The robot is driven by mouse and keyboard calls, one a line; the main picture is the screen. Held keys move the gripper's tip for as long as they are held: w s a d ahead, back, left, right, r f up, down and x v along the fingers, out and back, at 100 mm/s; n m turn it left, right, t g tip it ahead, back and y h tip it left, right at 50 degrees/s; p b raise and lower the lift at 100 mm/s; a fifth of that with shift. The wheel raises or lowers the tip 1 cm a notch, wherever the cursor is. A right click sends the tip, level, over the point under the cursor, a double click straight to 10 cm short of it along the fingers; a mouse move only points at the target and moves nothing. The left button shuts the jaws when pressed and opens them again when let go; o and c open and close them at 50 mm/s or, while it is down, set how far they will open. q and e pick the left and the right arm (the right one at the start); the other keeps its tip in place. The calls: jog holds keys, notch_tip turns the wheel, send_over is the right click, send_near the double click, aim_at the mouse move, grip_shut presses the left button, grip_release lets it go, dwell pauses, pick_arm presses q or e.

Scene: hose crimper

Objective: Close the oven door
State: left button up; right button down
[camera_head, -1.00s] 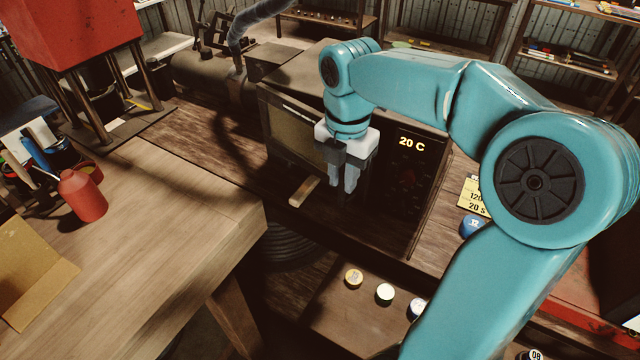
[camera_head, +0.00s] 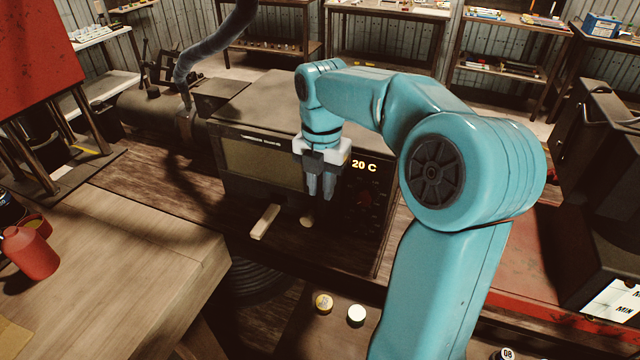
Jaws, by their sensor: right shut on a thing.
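The oven (camera_head: 255,100) is a dark box on the wooden bench, with a lit "20 C" display at its right. Its door (camera_head: 262,162), with a wide window, is on the left part of the front. The door looks closed or nearly closed; I cannot tell if a gap remains, since its right side is partly hidden. My right gripper (camera_head: 320,188) points down in front of the oven, at the door's right side and left of the display. Its fingers are close together on something that I cannot make out. My left gripper is not in view.
A wooden bar (camera_head: 265,221) lies in front of the oven, with a round wooden end (camera_head: 307,220) beside it. A wooden table (camera_head: 130,250) with a red bottle (camera_head: 30,253) is at the left. Small capped jars (camera_head: 357,314) stand below. A black case (camera_head: 610,150) is at the right.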

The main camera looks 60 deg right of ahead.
jog(key=c, duration=1.1)
grip_release()
jog(key=shift+d+r, duration=0.15)
jog(key=shift+d, duration=0.15)
jog(key=shift+d+f, duration=0.2)
jog(key=shift+d, duration=0.05)
jog(key=shift+a+r, duration=0.2)
jog(key=shift+a, duration=0.1)
notch_tip(320, 180, up, 16)
jog(key=p, duration=0.2)
jog(key=shift+d, duration=0.2)
jog(key=shift+s+d, duration=0.1)
